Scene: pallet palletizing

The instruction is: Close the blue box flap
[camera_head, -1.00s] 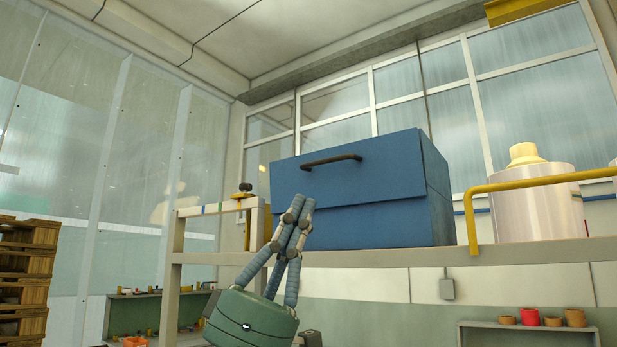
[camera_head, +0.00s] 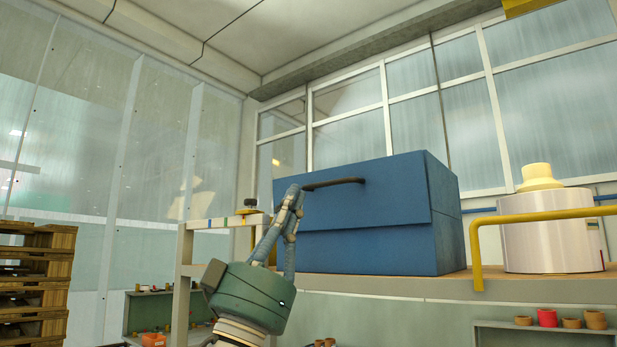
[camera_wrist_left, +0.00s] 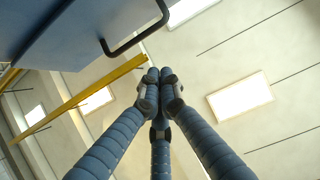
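The blue box (camera_head: 375,252) stands on a high shelf in the head view. Its flap (camera_head: 385,196) hangs down over the upper part of the front, with a dark bar handle (camera_head: 335,184) on it. My left gripper (camera_head: 295,190) is in front of the flap's left part, its fingertips close to the handle's left end. In the left wrist view the fingers (camera_wrist_left: 159,76) meet at the tips with nothing seen between them. There the handle (camera_wrist_left: 140,40) and the flap (camera_wrist_left: 85,28) are above and left of the fingertips, apart from them. My right gripper is not in view.
A yellow rail (camera_head: 477,250) runs along the shelf (camera_head: 455,285) right of the box. A white container with a cream cap (camera_head: 552,240) stands behind it. Stacked wooden pallets (camera_head: 35,275) stand at the far left. Small pots (camera_head: 547,317) sit on a lower shelf.

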